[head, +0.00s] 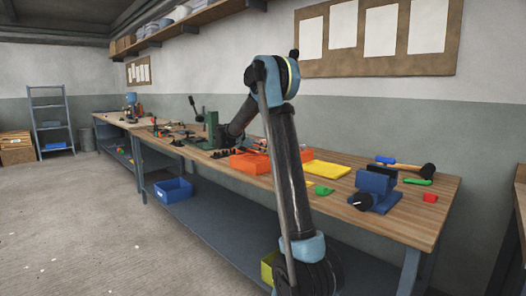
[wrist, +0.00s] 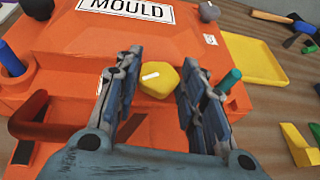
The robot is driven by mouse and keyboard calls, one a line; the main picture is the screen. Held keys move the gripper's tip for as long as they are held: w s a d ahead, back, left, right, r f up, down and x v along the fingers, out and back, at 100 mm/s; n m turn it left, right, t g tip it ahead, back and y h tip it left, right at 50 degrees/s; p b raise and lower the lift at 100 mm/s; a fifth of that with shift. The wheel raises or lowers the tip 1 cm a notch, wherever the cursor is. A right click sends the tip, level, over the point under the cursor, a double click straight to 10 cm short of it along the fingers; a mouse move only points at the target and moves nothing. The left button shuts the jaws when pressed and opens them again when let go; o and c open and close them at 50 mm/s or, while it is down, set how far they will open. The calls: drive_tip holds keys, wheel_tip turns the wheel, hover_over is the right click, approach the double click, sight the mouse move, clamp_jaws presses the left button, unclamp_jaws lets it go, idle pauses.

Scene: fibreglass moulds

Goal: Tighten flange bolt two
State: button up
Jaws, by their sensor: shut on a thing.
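The orange mould (wrist: 140,55) with a white MOULD label (wrist: 127,9) fills much of the wrist view; it shows small on the bench in the head view (head: 250,163). A yellow bolt head (wrist: 158,80) with a white mark stands on its flange. My gripper (wrist: 155,80) is shut on this yellow head, one finger on each side. A grey knob (wrist: 209,11), a teal peg (wrist: 229,82) and a blue peg (wrist: 12,60) stand around the mould. Which one is numbered two cannot be read. My arm partly hides the mould in the head view.
A dark-red handle (wrist: 40,115) lies left of my gripper. A yellow tray (wrist: 255,62) is right of the mould. A blue vise (head: 376,187), a mallet (head: 425,171) and small coloured blocks lie farther right on the wooden bench (head: 425,212).

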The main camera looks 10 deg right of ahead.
drive_tip(key=shift+w+a+m+g+h, duration=0.25)
drive_tip(key=shift+a+m+g+h, duration=0.15)
drive_tip(key=shift+m+g, duration=0.4)
drive_tip(key=shift+r, duration=0.1)
drive_tip(key=o, duration=1)
drive_tip(key=shift+w, duration=0.1)
drive_tip(key=shift+o, duration=0.2)
drive_tip(key=shift+d, duration=0.1)
drive_tip(key=v, duration=1.2)
